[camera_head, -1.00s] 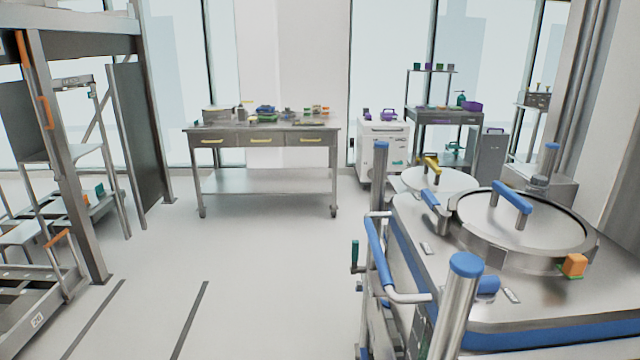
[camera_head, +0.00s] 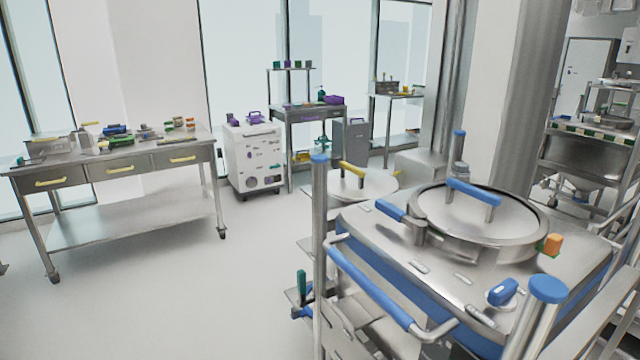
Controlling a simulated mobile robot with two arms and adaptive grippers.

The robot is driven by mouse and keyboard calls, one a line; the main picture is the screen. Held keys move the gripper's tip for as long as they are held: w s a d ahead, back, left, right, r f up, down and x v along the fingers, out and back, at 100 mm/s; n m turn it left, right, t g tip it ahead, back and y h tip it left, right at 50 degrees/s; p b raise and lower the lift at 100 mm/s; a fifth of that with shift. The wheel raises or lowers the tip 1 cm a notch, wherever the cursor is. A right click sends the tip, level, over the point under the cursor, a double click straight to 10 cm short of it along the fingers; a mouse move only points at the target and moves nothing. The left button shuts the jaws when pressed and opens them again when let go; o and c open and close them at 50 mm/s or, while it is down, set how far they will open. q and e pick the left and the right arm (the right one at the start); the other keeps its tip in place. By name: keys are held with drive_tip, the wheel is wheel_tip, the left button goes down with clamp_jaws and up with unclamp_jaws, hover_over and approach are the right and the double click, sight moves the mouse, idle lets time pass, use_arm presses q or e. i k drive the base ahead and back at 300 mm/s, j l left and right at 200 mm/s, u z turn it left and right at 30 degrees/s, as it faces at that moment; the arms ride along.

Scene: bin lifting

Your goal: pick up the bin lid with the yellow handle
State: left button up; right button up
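A round pale metal lid (camera_head: 372,186) with a yellow handle (camera_head: 352,169) shows just behind the large steel machine, right of the picture's middle. Its near edge is partly hidden by the machine and a steel post. What it rests on is mostly hidden. Neither of my grippers is in view.
The steel machine (camera_head: 390,235) with a blue-handled round hatch (camera_head: 480,222) and blue rail (camera_head: 375,288) fills the front right. A steel table (camera_head: 130,205) stands at left, a white cabinet (camera_head: 255,158) behind. The floor (camera_head: 215,290) between is clear.

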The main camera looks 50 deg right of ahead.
sight(349, 183)
drive_tip(key=i+z, duration=0.35)
drive_tip(key=i+j+z, duration=0.1)
drive_tip(key=i+z, duration=0.25)
drive_tip(key=i, duration=0.15)
drive_tip(key=i+j+z, duration=0.2)
drive_tip(key=i+z, duration=0.15)
drive_tip(key=i, duration=0.05)
